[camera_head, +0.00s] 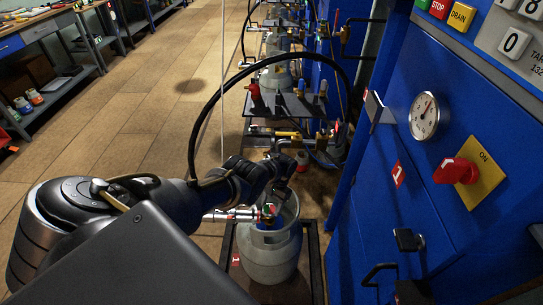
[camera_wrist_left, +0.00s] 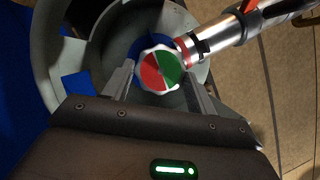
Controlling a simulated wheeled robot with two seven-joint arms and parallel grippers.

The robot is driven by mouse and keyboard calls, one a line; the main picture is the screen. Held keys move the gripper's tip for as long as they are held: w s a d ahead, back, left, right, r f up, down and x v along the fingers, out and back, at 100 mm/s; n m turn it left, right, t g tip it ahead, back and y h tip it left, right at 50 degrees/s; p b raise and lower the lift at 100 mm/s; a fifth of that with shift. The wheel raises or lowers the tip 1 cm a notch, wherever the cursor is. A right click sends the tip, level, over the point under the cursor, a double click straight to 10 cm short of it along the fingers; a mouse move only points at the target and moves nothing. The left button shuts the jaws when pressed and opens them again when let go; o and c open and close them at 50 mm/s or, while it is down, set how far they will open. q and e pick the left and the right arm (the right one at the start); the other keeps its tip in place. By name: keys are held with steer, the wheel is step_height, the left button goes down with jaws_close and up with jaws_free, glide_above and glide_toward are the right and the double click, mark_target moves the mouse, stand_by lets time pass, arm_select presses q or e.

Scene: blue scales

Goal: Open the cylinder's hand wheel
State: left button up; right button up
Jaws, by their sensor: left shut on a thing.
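The grey gas cylinder (camera_head: 270,255) stands upright on a dark scale platform (camera_head: 310,270) beside the blue cabinet. Its hand wheel, with a red and green top, sits inside the collar; it shows in the left wrist view (camera_wrist_left: 160,71) and small in the head view (camera_head: 268,209). My left gripper (camera_head: 277,192) reaches down over the cylinder's top. In the left wrist view its two fingers (camera_wrist_left: 160,85) stand on either side of the hand wheel and are shut on it. A silver filling connector (camera_wrist_left: 225,38) is beside the wheel. My right gripper is not in view.
The blue cabinet (camera_head: 400,200) with a gauge (camera_head: 424,116) and a red switch (camera_head: 456,171) stands close on the right. A black hose (camera_head: 205,110) arches over the cylinder. More cylinders stand behind. The wooden floor at left is clear.

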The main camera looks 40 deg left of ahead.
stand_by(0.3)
arm_select(q)
steer(key=o, duration=1)
steer(key=p+v, duration=0.4)
steer(key=v, duration=0.6)
steer(key=shift+r, duration=0.4)
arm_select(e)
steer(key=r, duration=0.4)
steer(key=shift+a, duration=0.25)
arm_select(q)
steer(key=shift+w, duration=0.1)
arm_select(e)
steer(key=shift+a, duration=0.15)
